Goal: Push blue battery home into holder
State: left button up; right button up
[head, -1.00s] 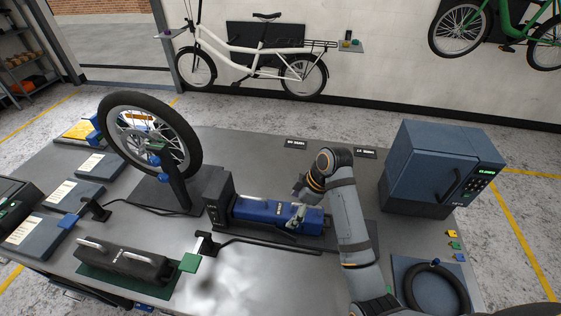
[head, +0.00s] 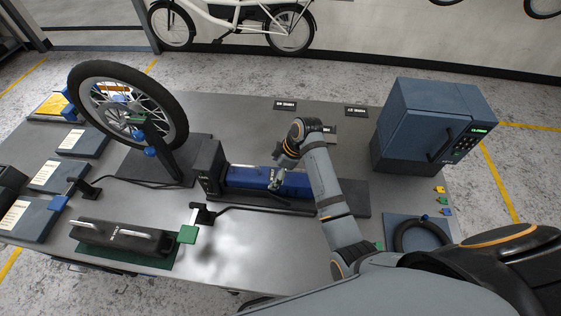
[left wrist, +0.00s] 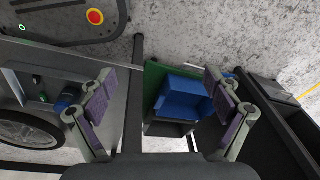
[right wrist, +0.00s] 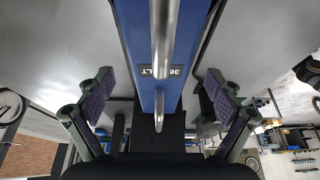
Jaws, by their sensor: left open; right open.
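The blue battery (head: 246,177) lies on its side in the dark holder (head: 208,166) on the grey workbench. Its left end is at the holder's upright block; I cannot tell whether a small gap is left there. My arm partly covers its right end. My right gripper (head: 277,180) is open over the battery. In the right wrist view, the blue battery (right wrist: 137,40) and its silver handle run between the open fingers of the right gripper (right wrist: 158,88). My left gripper (left wrist: 158,100) is open and empty in the left wrist view, away from the battery.
A wheel (head: 128,108) on a stand is left of the holder. A black pack with handles (head: 120,236) lies on a green mat at the front left. A blue-grey cabinet (head: 425,125) stands at the right. A tyre (head: 422,236) lies on a blue mat.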

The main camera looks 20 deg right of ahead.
aim_at(272, 174)
jog(key=shift+x, duration=1.95)
jog(key=shift+c, duration=1.7)
jog(key=c, duration=1.5)
jog(key=o, duration=1.8)
pick_arm(q)
jog(key=shift+s+r, duration=0.2)
jog(key=shift+s, duration=0.95)
pick_arm(e)
jog(key=shift+o, duration=0.2)
jog(key=v, duration=1.2)
